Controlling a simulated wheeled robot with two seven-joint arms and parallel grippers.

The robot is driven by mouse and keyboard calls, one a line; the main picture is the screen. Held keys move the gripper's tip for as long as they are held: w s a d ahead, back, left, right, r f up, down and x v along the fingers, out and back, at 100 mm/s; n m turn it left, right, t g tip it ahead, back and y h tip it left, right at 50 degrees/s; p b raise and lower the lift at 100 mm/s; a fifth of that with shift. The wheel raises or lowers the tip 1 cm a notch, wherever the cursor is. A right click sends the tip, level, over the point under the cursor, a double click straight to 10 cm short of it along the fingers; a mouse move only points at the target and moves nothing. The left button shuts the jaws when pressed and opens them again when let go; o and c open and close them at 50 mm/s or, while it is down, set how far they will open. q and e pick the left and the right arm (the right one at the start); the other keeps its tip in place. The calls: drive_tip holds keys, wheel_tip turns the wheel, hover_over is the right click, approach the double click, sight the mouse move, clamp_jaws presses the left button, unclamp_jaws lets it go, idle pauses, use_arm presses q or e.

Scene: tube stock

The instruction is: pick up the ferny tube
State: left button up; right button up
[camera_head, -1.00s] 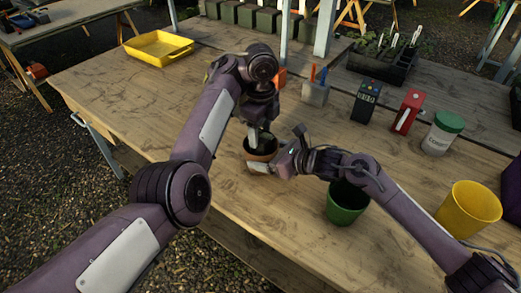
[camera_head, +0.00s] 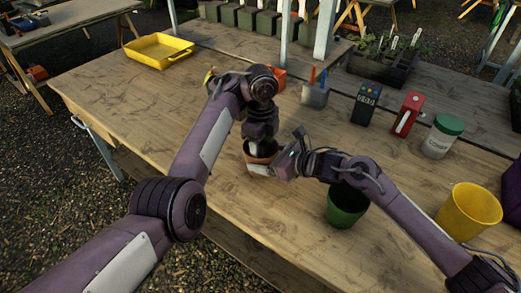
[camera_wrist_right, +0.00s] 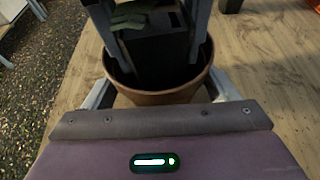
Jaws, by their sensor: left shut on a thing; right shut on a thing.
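A terracotta pot (camera_head: 262,158) stands on the bench between my two hands. My right gripper (camera_head: 273,167) is shut on it, with a finger on either side of the pot (camera_wrist_right: 165,97) in the right wrist view. My left gripper (camera_head: 259,142) points down over the pot's mouth. In the right wrist view its grey fingers stand on both sides of a dark square tube (camera_wrist_right: 160,48) and are shut on it. Some green leaf shows at the tube's top. The tube's lower part is inside the pot; its bottom is hidden.
A green pot (camera_head: 346,204) and a yellow pot (camera_head: 468,211) stand to the right. A yellow tray (camera_head: 158,50) lies at the back left. A lidded jar (camera_head: 442,136), a red box (camera_head: 408,114) and a dark box (camera_head: 366,103) line the back right. The bench's front left is clear.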

use_arm(q)
wheel_tip(320, 180, up, 6)
drive_tip(key=shift+f, duration=0.2)
drive_tip(key=shift+w+r, duration=0.15)
drive_tip(key=shift+r, duration=2.1)
use_arm(e)
drive_tip(key=o, duration=0.9)
drive_tip(key=shift+d, duration=0.1)
